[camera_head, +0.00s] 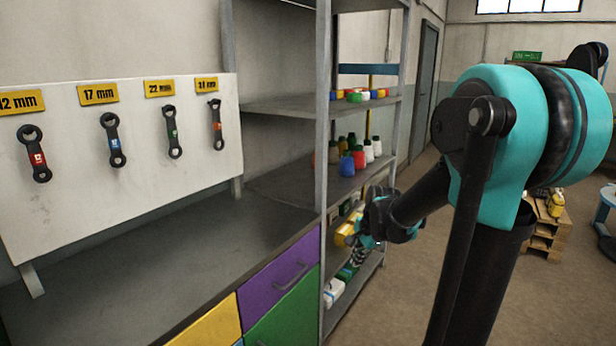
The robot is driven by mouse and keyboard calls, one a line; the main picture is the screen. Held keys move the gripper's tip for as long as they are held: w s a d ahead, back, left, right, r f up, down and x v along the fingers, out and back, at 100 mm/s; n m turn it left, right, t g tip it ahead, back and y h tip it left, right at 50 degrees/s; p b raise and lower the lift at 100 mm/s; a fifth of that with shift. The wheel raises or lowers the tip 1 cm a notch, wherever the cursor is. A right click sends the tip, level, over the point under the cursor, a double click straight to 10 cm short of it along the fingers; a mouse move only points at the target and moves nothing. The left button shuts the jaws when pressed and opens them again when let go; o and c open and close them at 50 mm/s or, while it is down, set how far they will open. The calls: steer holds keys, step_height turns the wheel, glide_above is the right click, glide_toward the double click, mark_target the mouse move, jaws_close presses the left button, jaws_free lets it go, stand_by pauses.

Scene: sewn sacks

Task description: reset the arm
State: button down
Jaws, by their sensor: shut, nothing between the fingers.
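My arm, teal and black, rises at the right of the head view and reaches left and down toward the shelf unit. My gripper (358,256) is at its far end, small and partly lost against the shelf goods behind it. It is shut, with nothing held in it. It shows in front of the lower shelves, to the right of the workbench (190,262); whether it touches anything there I cannot tell.
A white board (75,160) with several hanging wrenches stands on the bench. Purple (270,280), green and yellow drawers are below. The metal shelf unit (322,150) holds bottles and boxes. A pallet (543,235) lies at right. Floor between shelves and pallet looks clear.

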steer(key=s+d+f+n+h, duration=0.1)
steer(key=s+d+f+n, duration=0.1)
steer(key=s+n, duration=0.4)
steer(key=s+d+f+n, duration=0.1)
steer(key=s+f+n, duration=0.3)
steer(key=s+n, duration=0.3)
steer(key=s, duration=0.5)
steer(key=shift+s+d+t+h, duration=0.35)
steer(key=shift+t+h, duration=0.05)
